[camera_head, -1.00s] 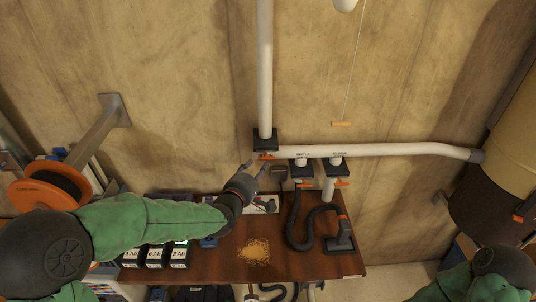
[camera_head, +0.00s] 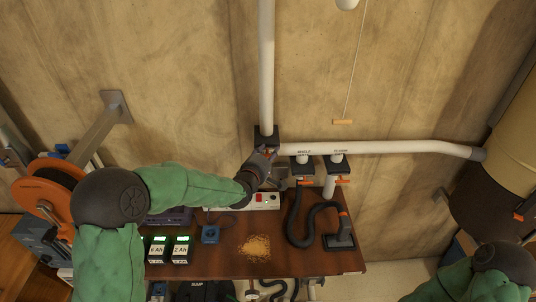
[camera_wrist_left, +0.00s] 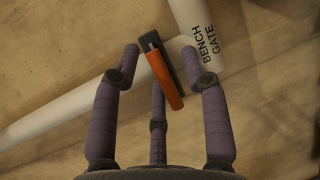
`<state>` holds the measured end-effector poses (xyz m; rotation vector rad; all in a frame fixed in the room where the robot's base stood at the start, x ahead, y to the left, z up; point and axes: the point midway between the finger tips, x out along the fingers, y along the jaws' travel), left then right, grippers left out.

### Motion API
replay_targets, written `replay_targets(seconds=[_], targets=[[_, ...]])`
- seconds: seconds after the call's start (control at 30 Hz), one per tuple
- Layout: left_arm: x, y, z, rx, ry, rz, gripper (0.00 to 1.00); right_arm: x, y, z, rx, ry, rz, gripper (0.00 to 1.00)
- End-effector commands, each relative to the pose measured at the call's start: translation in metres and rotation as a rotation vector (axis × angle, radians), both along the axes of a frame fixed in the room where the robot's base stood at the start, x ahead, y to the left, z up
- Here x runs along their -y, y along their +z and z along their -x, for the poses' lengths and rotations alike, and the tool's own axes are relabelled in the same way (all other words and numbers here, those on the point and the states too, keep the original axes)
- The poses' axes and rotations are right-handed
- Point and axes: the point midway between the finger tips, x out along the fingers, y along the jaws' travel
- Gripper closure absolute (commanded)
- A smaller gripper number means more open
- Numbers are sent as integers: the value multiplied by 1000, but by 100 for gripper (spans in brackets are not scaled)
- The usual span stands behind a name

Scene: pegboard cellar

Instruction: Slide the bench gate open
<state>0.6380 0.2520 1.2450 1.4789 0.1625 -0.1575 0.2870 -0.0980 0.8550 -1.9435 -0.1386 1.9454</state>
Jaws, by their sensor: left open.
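The bench gate is a black block on the white vertical pipe in the head view (camera_head: 266,133). In the left wrist view its orange handle (camera_wrist_left: 163,78), with a dark plate along it, stands out by the pipe lettered BENCH GATE (camera_wrist_left: 205,40). My left gripper (camera_head: 266,156) is at the gate's lower side and hides most of the handle in the head view. In the left wrist view my left gripper (camera_wrist_left: 160,70) has its purple fingers spread, with the handle between them and no clear contact. Of my right arm only a green sleeve shows, at the lower right; its gripper is out of view.
Two more black gates with orange handles (camera_head: 304,185) (camera_head: 343,181) hang from the horizontal pipe (camera_head: 390,148), just right of my gripper. The brown bench (camera_head: 300,263) below carries chargers (camera_head: 180,250), a sawdust pile (camera_head: 255,247), a power strip (camera_head: 265,200) and a black hose (camera_head: 298,225).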

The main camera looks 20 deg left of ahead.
Motion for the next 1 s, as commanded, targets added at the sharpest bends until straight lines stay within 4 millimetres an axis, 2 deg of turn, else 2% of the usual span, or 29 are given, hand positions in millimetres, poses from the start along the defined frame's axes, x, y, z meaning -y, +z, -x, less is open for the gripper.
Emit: replay_targets(seconds=[0.07,0.23,0.53,0.8,1.0], targets=[[0,0,0,0,0,0,55,0,0,0,0,0,0,60],[0,0,0,0,0,0,100,0,0,0,0,0,0,60],[4,-2,6,-3,-3,1,100,0,-5,0,0,0,0,60],[18,-5,39,-5,-6,0,100,0,-27,0,0,0,0,60],[25,-4,54,-6,-7,0,100,0,-34,0,0,0,0,60]])
